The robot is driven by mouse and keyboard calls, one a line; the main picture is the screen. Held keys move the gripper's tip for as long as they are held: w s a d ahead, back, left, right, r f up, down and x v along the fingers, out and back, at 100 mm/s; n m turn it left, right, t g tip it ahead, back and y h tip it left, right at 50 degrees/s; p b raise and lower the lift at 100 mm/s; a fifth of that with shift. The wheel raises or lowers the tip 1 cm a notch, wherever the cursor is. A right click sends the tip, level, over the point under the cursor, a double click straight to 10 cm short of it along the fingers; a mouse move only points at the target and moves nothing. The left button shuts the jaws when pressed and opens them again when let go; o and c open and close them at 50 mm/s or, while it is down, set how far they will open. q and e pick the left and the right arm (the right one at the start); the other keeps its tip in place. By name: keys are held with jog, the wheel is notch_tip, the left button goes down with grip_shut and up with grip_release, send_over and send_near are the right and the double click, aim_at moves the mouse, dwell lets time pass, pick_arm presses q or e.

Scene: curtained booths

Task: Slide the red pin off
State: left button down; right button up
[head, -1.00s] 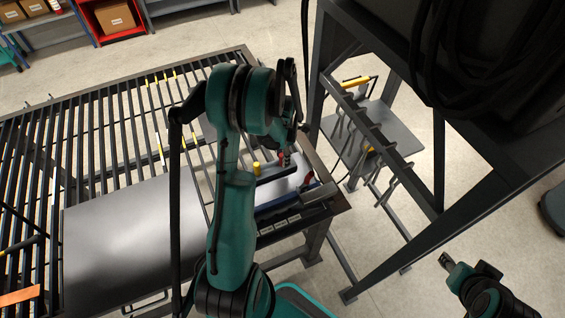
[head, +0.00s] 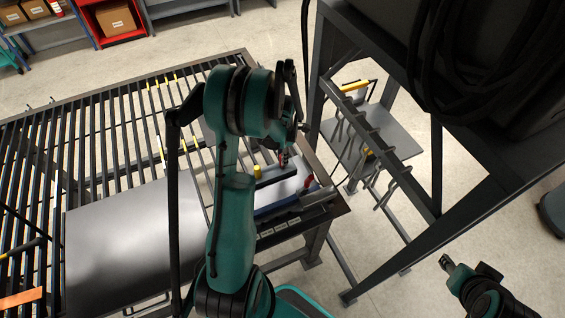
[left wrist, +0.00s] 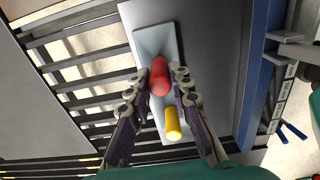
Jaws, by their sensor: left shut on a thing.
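The red pin (left wrist: 160,76) stands between the fingertips of my left gripper (left wrist: 160,73) in the left wrist view. The gripper is shut on it. A yellow pin (left wrist: 173,123) is beside it, nearer the palm, apart from the fingers. Both pins show over a pale grey plate (left wrist: 147,42). In the head view, my left gripper (head: 283,158) is over the table's right end, largely hidden by my arm, with the yellow pin (head: 256,169) to its left. My right gripper (head: 447,262) is at lower right, away from the table; its jaws are too small to judge.
The slatted table (head: 110,135) carries a grey sheet (head: 130,240) at front left. A red handle (head: 309,181) sits near its right end. A dark metal frame (head: 410,190) with hanging tools stands to the right. Open floor lies between the frame and my right gripper.

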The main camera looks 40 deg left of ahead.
pick_arm(q)
jog(key=shift+r+p, duration=1.1)
jog(key=shift+r, duration=0.95)
